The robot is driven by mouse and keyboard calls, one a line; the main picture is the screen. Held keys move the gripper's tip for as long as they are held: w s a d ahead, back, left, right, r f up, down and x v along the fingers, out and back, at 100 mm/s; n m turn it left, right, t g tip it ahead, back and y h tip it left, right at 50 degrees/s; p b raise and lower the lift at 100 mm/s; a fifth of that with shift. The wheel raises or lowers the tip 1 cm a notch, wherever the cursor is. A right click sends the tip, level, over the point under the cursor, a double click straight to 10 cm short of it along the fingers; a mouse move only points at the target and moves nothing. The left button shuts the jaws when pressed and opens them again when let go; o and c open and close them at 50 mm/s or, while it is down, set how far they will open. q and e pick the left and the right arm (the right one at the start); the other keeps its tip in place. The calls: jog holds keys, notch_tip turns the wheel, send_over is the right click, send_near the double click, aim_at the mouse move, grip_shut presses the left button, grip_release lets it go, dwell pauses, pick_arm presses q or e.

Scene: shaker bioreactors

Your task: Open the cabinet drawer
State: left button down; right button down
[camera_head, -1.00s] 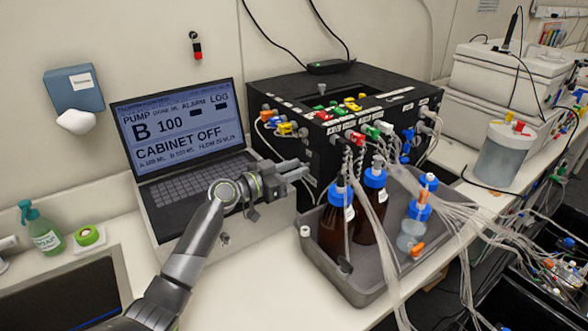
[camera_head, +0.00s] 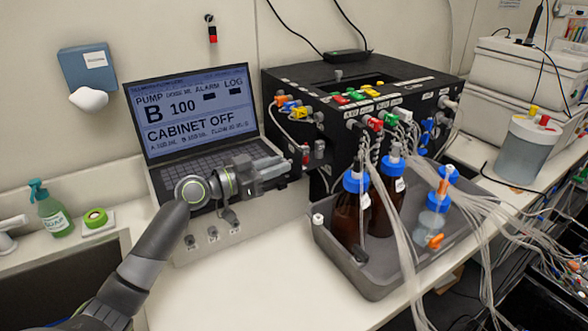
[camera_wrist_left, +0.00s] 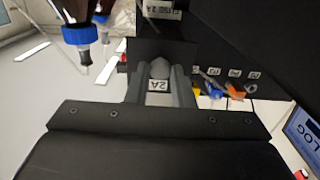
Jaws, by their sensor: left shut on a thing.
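The black cabinet (camera_head: 345,90) stands right of the laptop, with coloured connectors on its top and front. My left gripper (camera_head: 285,165) is at the cabinet's left side, in front of the laptop keyboard. In the left wrist view my left gripper (camera_wrist_left: 160,85) is shut on a small grey knob (camera_wrist_left: 159,68), with a "2A" label between the fingers. A black panel (camera_wrist_left: 182,52) lies behind the knob. I take it for the drawer front, partly covered by the fingers. How far the drawer stands out I cannot tell. My right gripper is not in view.
The laptop (camera_head: 195,110) reads "CABINET OFF". A grey tray (camera_head: 375,285) holds brown bottles (camera_head: 347,222) with blue caps, close to the cabinet front. Loose clear tubes (camera_head: 400,245) run over the bench. Bare bench (camera_head: 270,275) lies left of the tray.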

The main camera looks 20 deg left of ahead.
pick_arm(q)
jog(key=shift+v, duration=0.8)
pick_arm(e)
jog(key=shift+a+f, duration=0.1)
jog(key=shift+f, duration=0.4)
pick_arm(q)
jog(key=c, duration=1.3)
grip_release()
